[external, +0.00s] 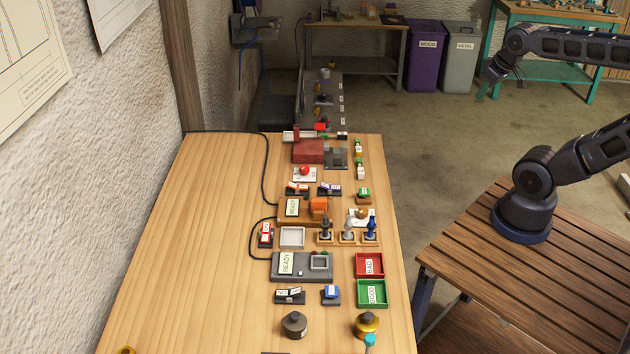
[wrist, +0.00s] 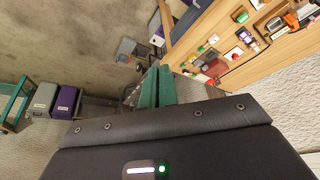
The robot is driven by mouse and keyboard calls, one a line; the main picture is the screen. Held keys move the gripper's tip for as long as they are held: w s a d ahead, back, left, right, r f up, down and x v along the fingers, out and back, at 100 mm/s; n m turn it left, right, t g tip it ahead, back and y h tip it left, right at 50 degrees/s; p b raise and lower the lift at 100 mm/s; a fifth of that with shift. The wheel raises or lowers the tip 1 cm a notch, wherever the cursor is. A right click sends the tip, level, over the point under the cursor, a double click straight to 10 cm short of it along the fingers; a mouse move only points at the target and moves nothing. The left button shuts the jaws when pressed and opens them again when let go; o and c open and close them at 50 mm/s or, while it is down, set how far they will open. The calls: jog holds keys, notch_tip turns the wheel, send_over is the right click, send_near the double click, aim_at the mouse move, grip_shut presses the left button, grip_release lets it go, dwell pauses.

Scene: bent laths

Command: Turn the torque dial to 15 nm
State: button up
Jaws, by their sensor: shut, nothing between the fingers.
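Two round knob-like pieces stand at the near end of the wooden bench: a dark grey one (external: 294,325) and a gold one (external: 367,324). I cannot tell which, if either, is the torque dial, and no 15 nm mark is readable. My gripper (external: 484,89) is in the air at the upper right of the external view, far from both and right of the bench. In the wrist view its green fingers (wrist: 157,88) are together with nothing between them.
The wooden bench (external: 180,270) carries a grey READY box (external: 300,266), a red tray (external: 369,257), a green tray (external: 372,294), and several switches. Its left part is mostly clear. A slatted table (external: 480,270) stands at right. Purple (external: 424,60) and grey (external: 459,65) bins stand behind.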

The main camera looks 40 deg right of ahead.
jog(key=o, duration=0.3)
jog(key=shift+w, duration=0.1)
jog(key=o, duration=0.4)
jog(key=shift+w+a+n, duration=0.2)
jog(key=shift+w+n, duration=0.05)
jog(key=shift+n, duration=0.05)
jog(key=shift+o, duration=1.4)
jog(key=w+a+f+n+g, duration=0.1)
jog(key=w+a+f+n, duration=0.1)
jog(key=w+a+n, duration=0.3)
jog(key=shift+w+a+n, duration=0.4)
jog(key=shift+w+a, duration=0.35)
jog(key=shift+w, duration=0.3)
jog(key=n+g, duration=0.4)
jog(key=n, duration=1.4)
send_near(363, 210)
notch_tip(363, 210, down, 9)
jog(key=shift+s+r, duration=0.1)
jog(key=c, duration=1)
